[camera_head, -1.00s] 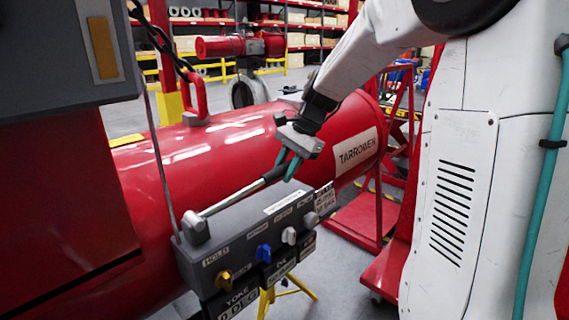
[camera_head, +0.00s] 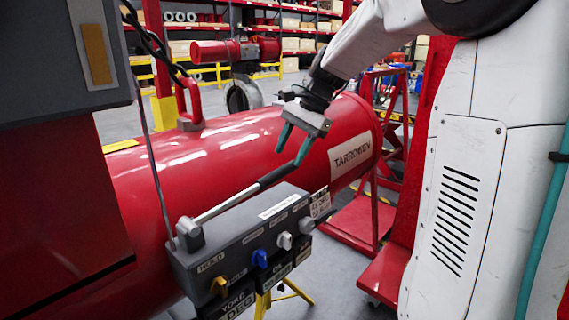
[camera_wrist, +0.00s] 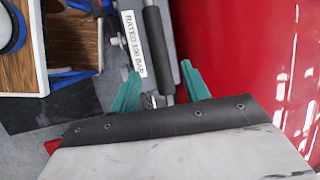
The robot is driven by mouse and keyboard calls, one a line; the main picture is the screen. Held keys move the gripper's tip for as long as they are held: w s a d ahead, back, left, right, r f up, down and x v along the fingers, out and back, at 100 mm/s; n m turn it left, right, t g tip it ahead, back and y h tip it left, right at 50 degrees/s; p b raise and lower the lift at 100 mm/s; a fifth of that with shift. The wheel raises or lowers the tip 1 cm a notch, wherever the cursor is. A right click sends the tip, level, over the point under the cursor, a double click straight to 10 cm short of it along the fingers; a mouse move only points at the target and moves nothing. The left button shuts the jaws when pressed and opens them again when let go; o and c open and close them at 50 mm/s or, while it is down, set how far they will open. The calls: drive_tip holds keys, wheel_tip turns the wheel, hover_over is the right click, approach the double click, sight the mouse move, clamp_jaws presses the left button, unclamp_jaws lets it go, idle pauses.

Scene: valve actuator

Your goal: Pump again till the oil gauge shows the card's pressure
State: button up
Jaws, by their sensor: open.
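The pump lever (camera_head: 229,203) rises at a slant from a grey pivot at the left end of the grey pump box (camera_head: 228,254) and ends in a black grip. My gripper (camera_head: 293,147) has its two teal fingers apart, near the grip's upper end. In the wrist view the black grip (camera_wrist: 157,45) lies between the open fingers (camera_wrist: 160,72) with room on both sides, so it is not clasped. Contact cannot be told. I make out no oil gauge dial. A small printed label (camera_head: 320,203) stands at the box's right end, its text too small to read.
Yellow, blue and pale knobs line the box's front, the blue knob (camera_head: 259,258) among them. A red cylinder (camera_head: 215,150) lies close behind. A dark grey cabinet (camera_head: 92,50) hangs at the left with a chain beside it. Red stands are at the right.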

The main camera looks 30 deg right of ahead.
drive_tip(key=shift+d+r, duration=0.25)
drive_tip(key=shift+r, duration=0.2)
drive_tip(key=c, duration=0.3)
drive_tip(key=shift+a+r, duration=0.5)
drive_tip(key=shift+a, duration=0.3)
drive_tip(key=c, duration=0.6)
drive_tip(key=shift+n+h, duration=0.8)
drive_tip(key=shift+h, duration=0.1)
drive_tip(key=a+r, duration=0.1)
drive_tip(key=s+a+r, duration=0.1)
drive_tip(key=r, duration=0.1)
drive_tip(key=s+a+r, duration=0.1)
drive_tip(key=a+r, duration=0.1)
clamp_jaws()
drive_tip(key=m+t+h, duration=0.2)
drive_tip(key=h, duration=0.1)
approach(279, 169)
drive_tip(key=x, duration=0.6)
drive_tip(key=shift+w+a+f, duration=0.1)
drive_tip(key=shift+f, duration=0.3)
